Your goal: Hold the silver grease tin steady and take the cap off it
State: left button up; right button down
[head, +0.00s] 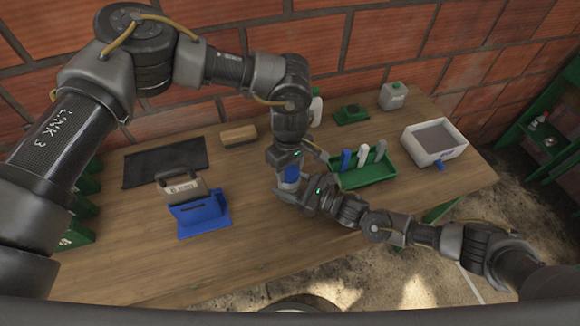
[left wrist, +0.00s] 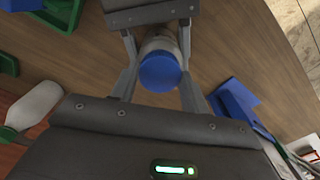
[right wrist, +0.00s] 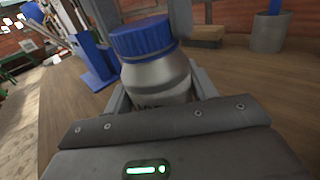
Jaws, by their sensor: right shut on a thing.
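The silver grease tin (right wrist: 158,82) stands upright with its blue cap (right wrist: 141,37) on top in the right wrist view. My right gripper (right wrist: 163,95) is shut on the tin's body, one finger on each side, below the cap. In the left wrist view the cap (left wrist: 160,72) shows from above between the fingers of my left gripper (left wrist: 160,88). In the head view my left gripper (head: 287,172) points down over the tin, and my right gripper (head: 296,190) reaches in from the right. The tin is mostly hidden there.
A green tray (head: 375,181) with upright blue and white pieces stands close on the right. A blue stand (head: 203,215) and a brown handled object (head: 182,186) are on the left. A white box (head: 453,153) stands farther right. The bench front is clear.

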pick_arm(q)
jog(key=c, duration=0.4)
pick_arm(e)
jog(key=shift+f, duration=0.15)
pick_arm(q)
jog(key=n, duration=0.5)
jog(key=shift+c, duration=0.2)
jog(key=n, duration=1.3)
pick_arm(e)
jog(key=shift+d, duration=0.1)
pick_arm(q)
jog(key=n, duration=0.2)
jog(key=shift+n, duration=0.3)
jog(key=n, duration=1.4)
jog(key=shift+n, duration=0.3)
jog(key=n, duration=0.4)
jog(key=shift+n, duration=0.3)
jog(key=n, duration=0.7)
jog(key=shift+r, duration=0.1)
pick_arm(e)
jog(key=shift+f, duration=0.1)
pick_arm(q)
jog(key=n, duration=0.7)
